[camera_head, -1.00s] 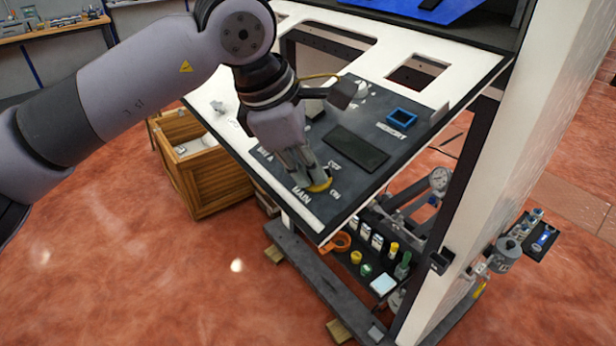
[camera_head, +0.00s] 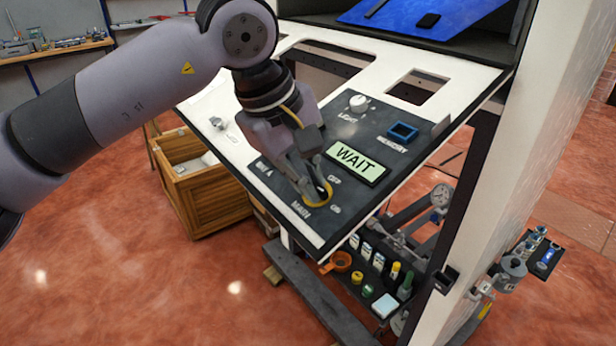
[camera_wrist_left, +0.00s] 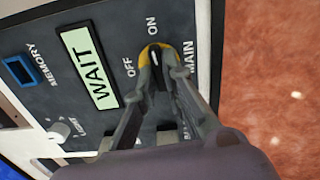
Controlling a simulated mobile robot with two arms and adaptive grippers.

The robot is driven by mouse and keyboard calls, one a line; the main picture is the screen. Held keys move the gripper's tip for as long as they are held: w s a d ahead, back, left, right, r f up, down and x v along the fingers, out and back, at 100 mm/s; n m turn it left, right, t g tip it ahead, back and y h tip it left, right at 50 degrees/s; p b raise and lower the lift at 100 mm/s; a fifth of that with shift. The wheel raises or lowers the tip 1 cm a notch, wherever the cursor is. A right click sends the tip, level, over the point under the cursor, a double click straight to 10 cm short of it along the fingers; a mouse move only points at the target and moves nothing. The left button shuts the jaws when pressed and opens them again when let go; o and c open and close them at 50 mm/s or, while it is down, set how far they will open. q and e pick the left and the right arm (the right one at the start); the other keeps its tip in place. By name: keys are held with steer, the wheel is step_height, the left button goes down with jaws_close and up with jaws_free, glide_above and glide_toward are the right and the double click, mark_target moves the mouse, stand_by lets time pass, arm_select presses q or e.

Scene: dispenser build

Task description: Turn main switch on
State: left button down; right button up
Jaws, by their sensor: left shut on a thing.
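The main switch (camera_head: 318,196) is a rotary knob with a yellow ring on the dark sloped panel, beside the words MAIN, OFF and ON. My left gripper (camera_head: 314,188) is shut on its knob. In the left wrist view, the fingers (camera_wrist_left: 160,68) close around the switch (camera_wrist_left: 154,52), and they hide part of the knob. The panel's display (camera_head: 356,163) is lit pale green and reads WAIT; it also shows in the left wrist view (camera_wrist_left: 90,68). My right gripper is not in view.
A light knob (camera_head: 358,103) and a blue-framed memory slot (camera_head: 403,132) are on the same panel. A wooden crate (camera_head: 207,200) stands on the floor at left. A shelf with small bottles (camera_head: 375,275) is below the panel. Open red floor lies in front.

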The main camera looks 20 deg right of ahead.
arm_select(q)
steer(key=shift+r+m, duration=0.1)
steer(key=shift+m, duration=0.4)
steer(key=c, duration=1.7)
jaws_free()
steer(key=v, duration=1.2)
